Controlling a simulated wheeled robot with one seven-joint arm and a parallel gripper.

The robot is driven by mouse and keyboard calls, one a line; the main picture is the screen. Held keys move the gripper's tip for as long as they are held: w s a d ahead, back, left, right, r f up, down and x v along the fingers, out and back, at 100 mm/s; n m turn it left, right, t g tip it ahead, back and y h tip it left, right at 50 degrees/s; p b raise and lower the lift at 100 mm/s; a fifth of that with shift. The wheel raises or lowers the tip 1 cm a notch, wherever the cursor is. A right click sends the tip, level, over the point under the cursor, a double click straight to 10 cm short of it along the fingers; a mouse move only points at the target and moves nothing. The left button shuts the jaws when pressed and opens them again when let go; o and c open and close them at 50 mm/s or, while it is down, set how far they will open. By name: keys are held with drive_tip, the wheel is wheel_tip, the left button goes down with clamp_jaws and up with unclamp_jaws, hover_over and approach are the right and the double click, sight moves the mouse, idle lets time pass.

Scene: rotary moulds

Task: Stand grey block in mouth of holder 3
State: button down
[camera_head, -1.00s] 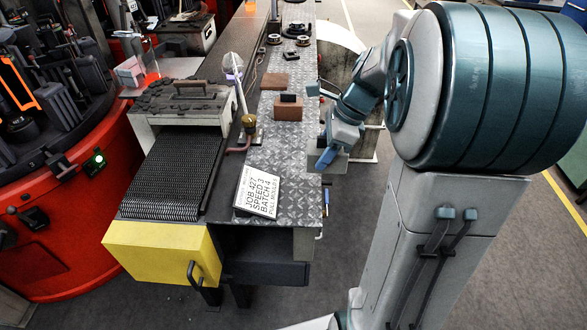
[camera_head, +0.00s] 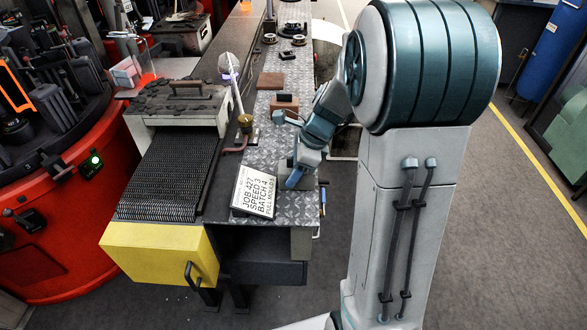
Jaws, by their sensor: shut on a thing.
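My gripper (camera_head: 281,117) is over the right part of the metal bench, small in the view and partly hidden by my own blue wrist. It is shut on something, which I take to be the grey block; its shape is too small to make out. A reddish-brown block (camera_head: 284,106) with a dark top stands on the bench just behind my gripper. Dark upright holders (camera_head: 58,92) stand on the round red machine at the left. No number shows on them, so I cannot tell which is holder 3.
The patterned bench top (camera_head: 229,174) has a job sign (camera_head: 255,192) at its front. A brass-based lamp (camera_head: 245,122) and a chain conveyor (camera_head: 160,178) with a yellow front box (camera_head: 158,252) lie left. A brown plate (camera_head: 271,81) and round parts lie farther back.

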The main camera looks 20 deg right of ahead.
drive_tip(key=shift+f, duration=0.1)
drive_tip(key=c, duration=0.7)
unclamp_jaws()
